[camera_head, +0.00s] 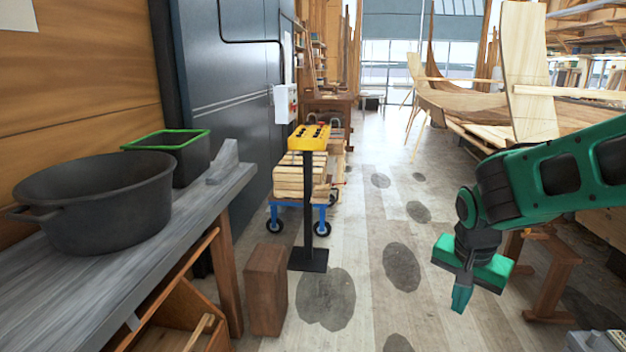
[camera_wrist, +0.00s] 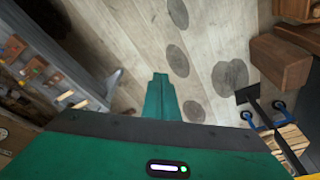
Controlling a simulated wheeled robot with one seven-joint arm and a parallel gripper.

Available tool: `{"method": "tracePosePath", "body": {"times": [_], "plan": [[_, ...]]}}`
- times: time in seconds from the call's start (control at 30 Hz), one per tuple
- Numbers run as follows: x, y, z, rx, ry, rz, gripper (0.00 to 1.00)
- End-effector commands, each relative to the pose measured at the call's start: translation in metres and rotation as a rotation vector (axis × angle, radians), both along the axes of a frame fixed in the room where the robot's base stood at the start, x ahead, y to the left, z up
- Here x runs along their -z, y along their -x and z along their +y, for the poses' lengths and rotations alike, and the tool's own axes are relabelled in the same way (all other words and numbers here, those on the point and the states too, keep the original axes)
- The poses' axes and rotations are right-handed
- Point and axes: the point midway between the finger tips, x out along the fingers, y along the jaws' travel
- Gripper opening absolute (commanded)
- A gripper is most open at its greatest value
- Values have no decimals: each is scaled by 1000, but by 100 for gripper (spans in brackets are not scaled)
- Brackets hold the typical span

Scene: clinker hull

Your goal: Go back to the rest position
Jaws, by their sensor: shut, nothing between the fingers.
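My gripper (camera_head: 462,297) is green and hangs at the right of the head view, fingers pointing down over the wooden floor. Its fingers are together and nothing shows between them. In the wrist view the closed fingers (camera_wrist: 160,97) stand out against the pale floor boards. My green arm reaches in from the right edge. The gripper is in open air and touches nothing that I can see.
A grey bench (camera_head: 85,290) at left bears a black pot (camera_head: 95,205) and a green-rimmed black box (camera_head: 180,157). A yellow-topped stand (camera_head: 308,200), a brown wooden block (camera_head: 267,290) and a blue cart (camera_head: 325,211) stand mid-floor. A wooden hull (camera_head: 455,100) stands behind.

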Motion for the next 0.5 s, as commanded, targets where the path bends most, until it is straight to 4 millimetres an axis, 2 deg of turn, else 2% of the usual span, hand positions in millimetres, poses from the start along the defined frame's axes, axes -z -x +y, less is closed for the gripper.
{"method": "tracePosePath", "body": {"times": [0.03, 0.1, 0.2, 0.3, 0.4, 0.5], "plan": [[-8, 22, -25, -3, 9, 24, 0], [-14, 55, -53, -30, 11, 71, 0], [-20, 105, -83, -74, -9, 132, 0], [-22, 149, -99, -121, -46, 178, 0], [-22, 184, -106, -166, -87, 204, 0], [-22, 205, -107, -201, -116, 216, 0]]}}
